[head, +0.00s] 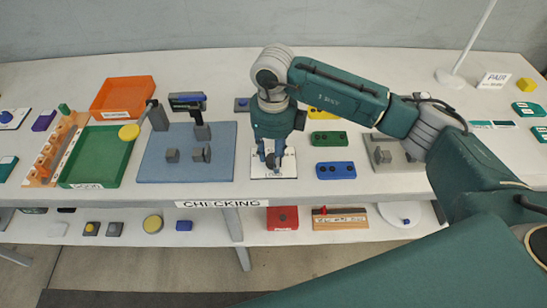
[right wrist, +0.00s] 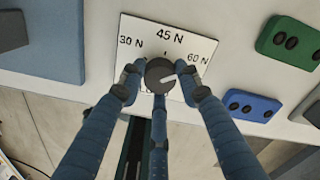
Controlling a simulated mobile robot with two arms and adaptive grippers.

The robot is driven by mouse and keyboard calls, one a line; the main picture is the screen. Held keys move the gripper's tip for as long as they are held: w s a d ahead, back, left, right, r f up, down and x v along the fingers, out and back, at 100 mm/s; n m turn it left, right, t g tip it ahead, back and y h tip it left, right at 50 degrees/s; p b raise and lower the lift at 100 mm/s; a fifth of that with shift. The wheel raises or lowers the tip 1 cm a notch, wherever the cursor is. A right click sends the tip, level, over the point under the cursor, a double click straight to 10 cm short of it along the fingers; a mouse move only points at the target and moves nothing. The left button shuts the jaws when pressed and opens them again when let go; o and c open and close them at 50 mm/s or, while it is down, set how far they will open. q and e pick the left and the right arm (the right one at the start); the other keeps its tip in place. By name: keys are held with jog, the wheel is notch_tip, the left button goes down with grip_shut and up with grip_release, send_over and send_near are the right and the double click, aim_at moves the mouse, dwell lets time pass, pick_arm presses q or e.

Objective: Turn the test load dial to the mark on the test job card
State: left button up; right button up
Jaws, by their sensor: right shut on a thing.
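The test load dial (right wrist: 160,75) is a dark round knob on a white plate (right wrist: 133,30) printed 30 N, 45 N and 60 N. My right gripper (right wrist: 160,73) is shut around the dial, its fingers touching the knob's sides. The dial's white pointer line points right and slightly up, towards the 60 N side. The lower part of the plate is hidden by the fingers. In the head view my right gripper (head: 271,160) reaches down onto the plate (head: 288,165). I cannot make out the test job card. My left gripper is not in view.
A blue-grey mat (head: 160,175) with grey fixtures lies left of the dial plate. Blue (head: 336,170) and green (head: 328,138) blocks lie close to its right. Green (head: 118,150) and orange (head: 120,92) trays stand further left. A lower shelf holds several items.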

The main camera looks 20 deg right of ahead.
jog(key=shift+m, duration=0.5)
jog(key=o, duration=1.2)
jog(key=shift+c, duration=0.2)
notch_tip(320, 180, up, 12)
